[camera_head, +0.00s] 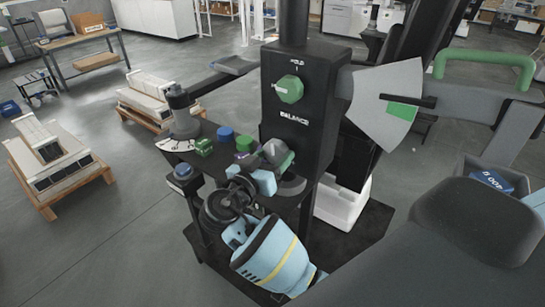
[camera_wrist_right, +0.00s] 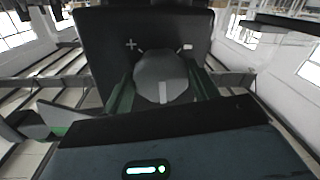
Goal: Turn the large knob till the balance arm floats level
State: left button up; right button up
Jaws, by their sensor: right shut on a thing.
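The large knob (camera_wrist_right: 162,78) is a grey many-sided knob on a dark panel with plus and minus marks. In the wrist view it sits between the green fingers of my right gripper (camera_wrist_right: 160,88), which is shut on it. A pale mark shows on the knob's lower side. In the head view my light-blue right wrist reaches up to the knob, and the right gripper (camera_head: 272,158) partly covers it. The black pointer (camera_head: 418,101), perhaps the balance arm's end, lies along the upper edge of the green zone (camera_head: 402,111) on the grey fan scale. My left gripper is out of view.
A small green knob (camera_head: 290,88) under "HOLD" is on the black column box (camera_head: 322,120) marked "BALANCE". Green (camera_head: 204,147) and blue (camera_head: 225,134) pieces stand close left of the large knob. Pallets (camera_head: 60,170) lie on the floor at left.

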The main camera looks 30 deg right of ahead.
jog(key=n, duration=0.4)
jog(key=shift+r+n+g, duration=0.15)
jog(key=shift+n+g, duration=0.25)
jog(key=shift+n, duration=1.6)
jog(key=o, duration=1)
